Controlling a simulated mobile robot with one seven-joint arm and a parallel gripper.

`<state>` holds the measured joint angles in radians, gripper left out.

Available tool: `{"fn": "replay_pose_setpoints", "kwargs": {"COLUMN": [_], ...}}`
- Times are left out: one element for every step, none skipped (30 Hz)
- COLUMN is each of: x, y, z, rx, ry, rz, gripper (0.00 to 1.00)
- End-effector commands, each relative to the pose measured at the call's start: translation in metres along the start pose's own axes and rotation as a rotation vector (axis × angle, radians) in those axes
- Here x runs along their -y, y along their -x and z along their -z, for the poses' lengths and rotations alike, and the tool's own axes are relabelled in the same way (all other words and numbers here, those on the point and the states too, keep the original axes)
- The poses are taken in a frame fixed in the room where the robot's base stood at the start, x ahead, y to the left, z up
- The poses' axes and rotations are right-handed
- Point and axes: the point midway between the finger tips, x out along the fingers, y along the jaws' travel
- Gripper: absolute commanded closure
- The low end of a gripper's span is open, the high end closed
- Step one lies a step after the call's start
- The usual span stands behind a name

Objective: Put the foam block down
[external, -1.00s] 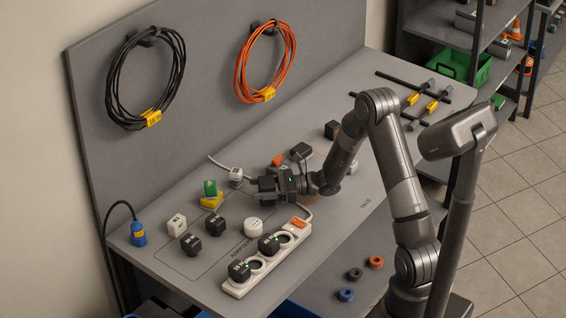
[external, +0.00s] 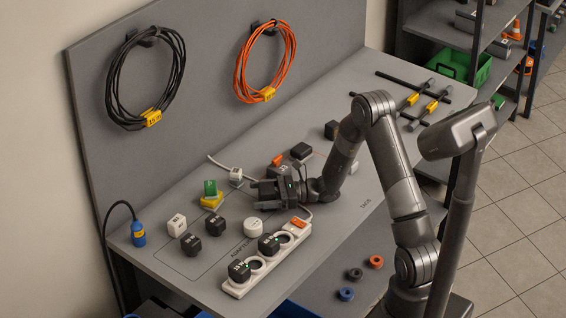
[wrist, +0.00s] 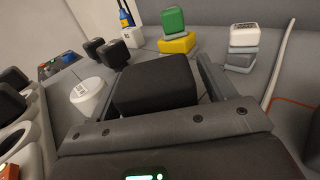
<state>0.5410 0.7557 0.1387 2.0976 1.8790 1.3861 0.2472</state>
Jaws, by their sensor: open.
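A black, soft-edged block (wrist: 155,84), which I take to be the foam block, lies between my fingers in the wrist view. My gripper (wrist: 163,72) is open around it, with a gap showing at the right finger. Contact on the left side is hard to tell. In the external view my gripper (external: 264,190) is low over the middle of the grey bench, fingers pointing left. The block is hard to tell from the dark fingers there.
A white round adapter (external: 253,227) and a white power strip (external: 265,262) with black plugs are nearby. A green block on a yellow one (external: 211,195), a white cube (external: 235,175) and black cubes (external: 190,243) stand left of my gripper.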

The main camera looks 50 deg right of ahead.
Motion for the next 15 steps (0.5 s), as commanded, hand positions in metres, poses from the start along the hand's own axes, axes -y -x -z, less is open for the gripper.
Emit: {"fn": "replay_pose_setpoints", "kwargs": {"x": [0.000, 0.000, 0.000, 0.000, 0.001, 0.001, 0.001, 0.001, 0.001, 0.001, 0.001, 0.001, 0.001, 0.001, 0.001], "y": [0.000, 0.000, 0.000, 0.002, 0.006, 0.011, 0.016, 0.022, 0.030, 0.037, 0.044, 0.053, 0.060, 0.067, 0.075], "z": [-0.001, -0.001, -0.003, -0.003, -0.003, -0.003, -0.003, -0.003, -0.003, -0.003, -0.003, -0.003, -0.003, -0.003, -0.003], "rx": [0.000, 0.000, 0.000, 0.000, 0.000, 0.000, -0.001, -0.001, -0.001, -0.001, 0.000, -0.001, -0.001, -0.001, 0.000], "ry": [0.000, 0.000, 0.001, 0.000, 0.000, 0.000, 0.000, 0.000, 0.000, 0.000, 0.000, 0.000, 0.000, 0.000, 0.000], "rz": [0.000, 0.000, 0.000, 0.001, 0.002, 0.003, 0.003, 0.004, 0.005, 0.004, 0.005, 0.005, 0.005, 0.006, 0.004], "gripper": [0.24, 0.24, 0.24, 0.24, 0.24, 0.24, 0.24, 0.24, 0.24, 0.24, 0.24, 0.24, 0.24, 0.24, 0.24]}}
